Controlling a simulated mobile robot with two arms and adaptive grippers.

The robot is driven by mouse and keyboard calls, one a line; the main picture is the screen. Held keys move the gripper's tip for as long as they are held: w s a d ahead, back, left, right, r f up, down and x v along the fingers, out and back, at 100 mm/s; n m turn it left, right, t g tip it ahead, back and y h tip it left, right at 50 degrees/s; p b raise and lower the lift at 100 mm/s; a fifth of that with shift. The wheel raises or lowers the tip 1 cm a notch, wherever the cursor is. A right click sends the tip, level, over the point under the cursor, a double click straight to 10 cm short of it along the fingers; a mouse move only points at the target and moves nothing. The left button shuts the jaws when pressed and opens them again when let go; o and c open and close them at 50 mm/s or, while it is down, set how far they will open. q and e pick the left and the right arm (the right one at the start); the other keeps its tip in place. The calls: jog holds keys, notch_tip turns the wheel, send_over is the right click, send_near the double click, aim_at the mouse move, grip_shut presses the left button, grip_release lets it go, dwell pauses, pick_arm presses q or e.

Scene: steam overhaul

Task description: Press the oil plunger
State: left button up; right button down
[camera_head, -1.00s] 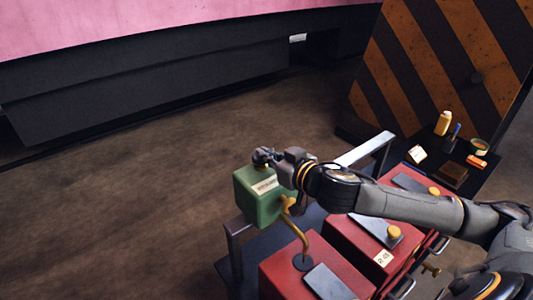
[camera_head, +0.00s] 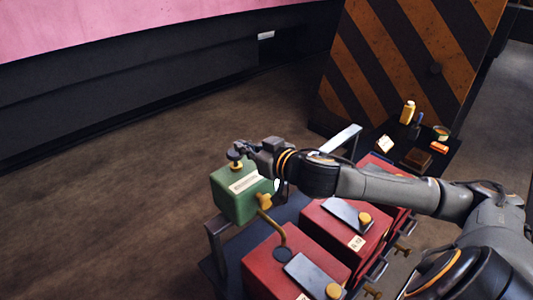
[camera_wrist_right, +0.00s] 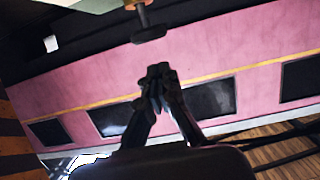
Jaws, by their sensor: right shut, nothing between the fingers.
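The green oil box (camera_head: 243,196) stands at the left end of the cart, with a white label and a brass spout. The oil plunger (camera_head: 235,155), a dark round knob above a brass collar, sticks up from its top. My right gripper (camera_head: 243,146) is shut and empty, just above and beside the knob in the head view. In the wrist view its fingertips (camera_wrist_right: 160,72) lie close to the cap, with a gap in the picture. My left gripper is not in view.
Red boxes (camera_head: 284,262) with grey plates and yellow knobs fill the cart beside the green box. A dark shelf (camera_head: 440,150) holds a yellow bottle (camera_head: 407,112) and small items. A striped panel (camera_head: 405,60) stands behind. Floor to the left is clear.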

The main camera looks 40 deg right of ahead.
jog(key=shift+s+d+f+b, duration=0.1)
jog(key=shift+s+d+b, duration=0.15)
jog(key=shift+s, duration=0.35)
jog(key=shift+s+d+b, duration=0.1)
jog(key=shift+s+b, duration=0.15)
jog(key=shift+s, duration=0.3)
jog(key=shift+s+d+r, duration=0.25)
jog(key=shift+s+d, duration=0.05)
jog(key=shift+s, duration=0.2)
pick_arm(q)
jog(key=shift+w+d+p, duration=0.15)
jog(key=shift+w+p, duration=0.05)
jog(key=shift+p, duration=0.65)
pick_arm(e)
jog(key=shift+a+r+v, duration=0.1)
jog(key=shift+a+v, duration=0.05)
jog(key=shift+v, duration=0.95)
jog(key=shift+a+r+v, duration=0.1)
jog(key=shift+a+v, duration=0.05)
jog(key=shift+v, duration=0.9)
